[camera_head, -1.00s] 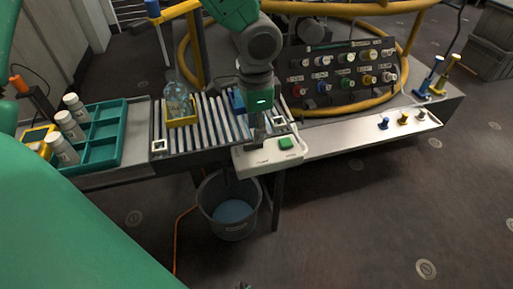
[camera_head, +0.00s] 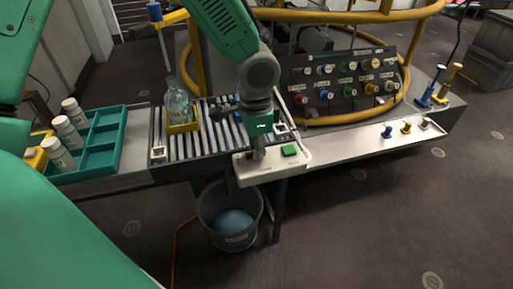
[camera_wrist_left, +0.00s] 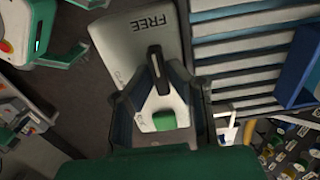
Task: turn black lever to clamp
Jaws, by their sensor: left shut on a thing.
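The black lever (camera_wrist_left: 158,75) sits on a pale plate (camera_wrist_left: 140,30) in the left wrist view. The plate reads FREE at its far end, with smaller lettering, hard to read, along its left side. My left gripper (camera_wrist_left: 158,68) is shut on the lever, its two dark fingers coming in from either side. In the head view my left gripper (camera_head: 259,152) points down onto the white console (camera_head: 270,172) at the front edge of the bench and hides the lever. A green block (camera_head: 289,151) on the console stands to the gripper's right. My right gripper is out of view.
A roller bed (camera_head: 158,128) carries a yellow tray (camera_head: 181,128) holding a clear bottle (camera_head: 177,104). A knob panel (camera_head: 340,80) stands at right. A bucket (camera_head: 215,222) stands on the floor below.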

